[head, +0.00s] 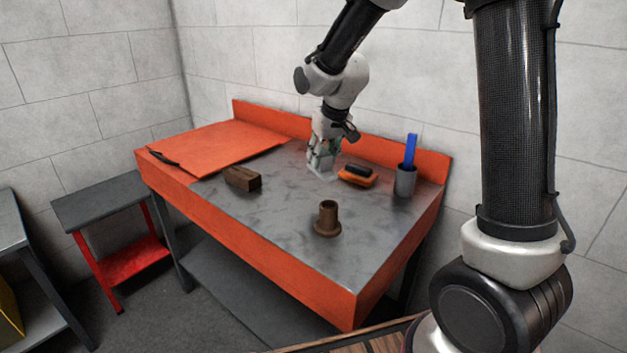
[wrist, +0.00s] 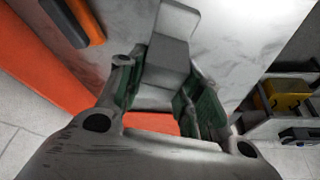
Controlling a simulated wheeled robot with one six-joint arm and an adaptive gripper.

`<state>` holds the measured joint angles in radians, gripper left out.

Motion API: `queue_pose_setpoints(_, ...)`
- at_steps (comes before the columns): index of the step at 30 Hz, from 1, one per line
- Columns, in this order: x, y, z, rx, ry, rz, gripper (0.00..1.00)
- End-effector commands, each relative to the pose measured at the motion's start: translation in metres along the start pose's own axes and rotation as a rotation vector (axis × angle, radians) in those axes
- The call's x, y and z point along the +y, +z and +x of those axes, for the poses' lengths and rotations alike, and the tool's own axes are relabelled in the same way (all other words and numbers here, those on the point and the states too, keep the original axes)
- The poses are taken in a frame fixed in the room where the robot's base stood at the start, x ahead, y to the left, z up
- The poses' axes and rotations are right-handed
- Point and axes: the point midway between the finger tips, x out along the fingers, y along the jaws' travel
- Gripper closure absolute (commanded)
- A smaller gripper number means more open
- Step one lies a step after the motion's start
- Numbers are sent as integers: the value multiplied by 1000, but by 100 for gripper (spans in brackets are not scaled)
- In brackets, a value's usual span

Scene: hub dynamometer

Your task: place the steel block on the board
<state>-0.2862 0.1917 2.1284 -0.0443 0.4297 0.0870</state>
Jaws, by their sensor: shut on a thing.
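The steel block (wrist: 167,62) is a plain grey block held between the fingers of my gripper (wrist: 155,88) in the wrist view. A lighter grey piece shows just beyond it, and I cannot tell if it is part of the block. In the head view my gripper (head: 322,160) points down over the back middle of the workbench. I cannot tell whether the block touches the bench top. The board (head: 222,147) is a flat orange sheet on the left end of the bench, apart from my gripper and to its left.
On the bench (head: 285,215) are a brown wooden block (head: 240,179), a brown flanged bushing (head: 327,219), an orange-and-black tool (head: 357,176) close right of my gripper, and a grey cup (head: 404,182) with a blue item. A dark strip (head: 163,158) lies at the board's left edge.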

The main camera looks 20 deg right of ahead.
Motion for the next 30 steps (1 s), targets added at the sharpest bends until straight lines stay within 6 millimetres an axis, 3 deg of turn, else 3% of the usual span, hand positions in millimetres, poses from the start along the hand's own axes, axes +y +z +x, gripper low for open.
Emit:
queue_pose_setpoints(3,0,10,22,-4,0,0,100)
queue_pose_setpoints(16,0,30,71,-2,0,0,100)
queue_pose_setpoints(29,0,32,78,1,0,-1,100)
queue_pose_setpoints(30,0,33,79,-1,0,-1,63)
